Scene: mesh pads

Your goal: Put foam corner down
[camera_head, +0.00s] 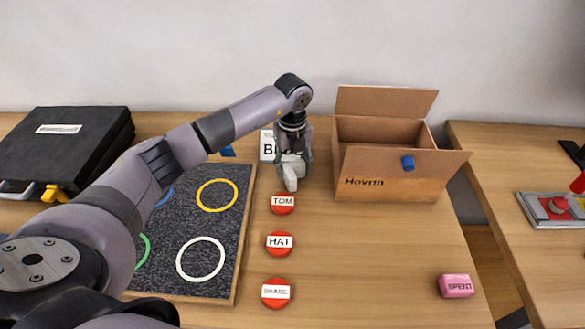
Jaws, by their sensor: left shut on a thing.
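My left gripper (293,158) points down over the table, left of the open cardboard box, and is shut on a small white piece, the foam corner (290,178). The foam corner is close to the wooden table (370,265), just above the red disc labelled TOM in the picture. I cannot tell whether it touches the surface. The gripper hides its upper part. My right gripper is not in view.
The cardboard box (385,185) has open flaps and a blue spot on its front. Red discs (280,243) stand in a column beside a dark board (215,248) with coloured rings. A partly hidden white sign (267,147) stands behind the gripper. A pink block (456,286) lies front right.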

